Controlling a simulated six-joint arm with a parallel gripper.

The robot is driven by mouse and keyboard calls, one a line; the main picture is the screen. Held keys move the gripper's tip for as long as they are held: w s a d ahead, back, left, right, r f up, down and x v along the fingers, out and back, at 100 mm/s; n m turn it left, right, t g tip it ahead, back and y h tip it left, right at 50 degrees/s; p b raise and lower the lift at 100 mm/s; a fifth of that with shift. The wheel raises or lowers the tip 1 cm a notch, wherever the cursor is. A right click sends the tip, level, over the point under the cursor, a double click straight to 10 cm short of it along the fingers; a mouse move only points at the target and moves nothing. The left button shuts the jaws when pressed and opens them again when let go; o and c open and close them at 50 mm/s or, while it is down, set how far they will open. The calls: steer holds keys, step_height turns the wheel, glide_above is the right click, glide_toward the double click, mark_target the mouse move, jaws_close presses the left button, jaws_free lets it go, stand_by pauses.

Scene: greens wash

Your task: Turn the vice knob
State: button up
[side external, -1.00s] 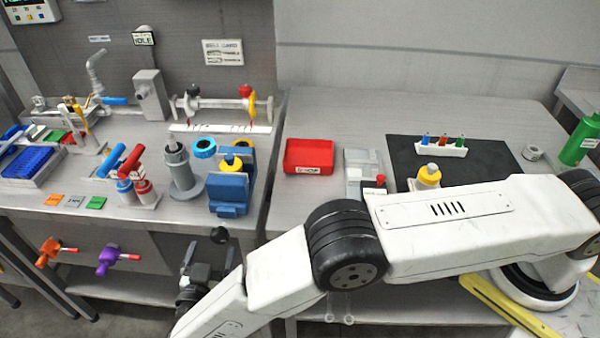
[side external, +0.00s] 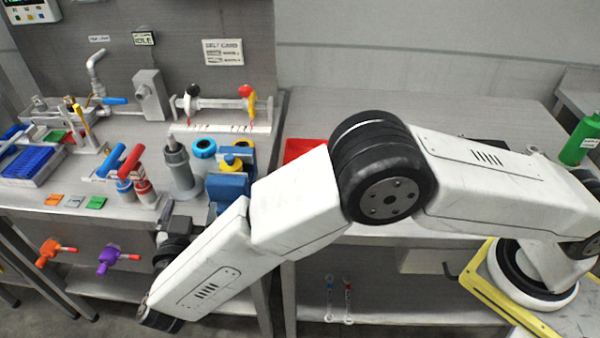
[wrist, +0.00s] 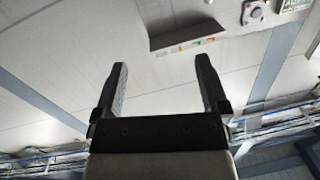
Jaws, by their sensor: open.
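The blue vice (side external: 226,187) stands at the front right edge of the left bench in the side view, with a yellow round piece (side external: 231,163) between its jaws. My forearm covers the area just below and right of the vice, and I cannot make out its knob. My gripper (side external: 166,212) is small and partly hidden there, left of the vice at the bench's front edge. In the wrist view my gripper (wrist: 161,68) is open, with nothing between its fingers. Neither vice nor knob shows in that view.
Red and blue-handled valves (side external: 128,172) and a grey cylindrical fitting (side external: 180,172) stand close to my gripper. A red tray (side external: 300,148) is partly behind my arm.

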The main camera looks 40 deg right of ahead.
steer(key=w+a+r+n+y, duration=0.2)
steer(key=w+n+y, duration=0.6)
steer(key=y, duration=0.4)
steer(key=shift+w+a+n+t, duration=0.4)
steer(key=shift+w+a, duration=0.05)
steer(key=shift+a, duration=0.2)
steer(key=shift+r, duration=0.1)
step_height(320, 180, up, 5)
steer(key=s+d+m+g+h, duration=0.1)
steer(key=s+d+m+h, duration=0.15)
steer(key=s+h, duration=0.35)
steer(key=s+d+m+h, duration=0.1)
steer(key=s+m+h, duration=0.35)
steer(key=h, duration=0.35)
step_height(320, 180, down, 20)
steer(key=shift+s+n+g, duration=0.3)
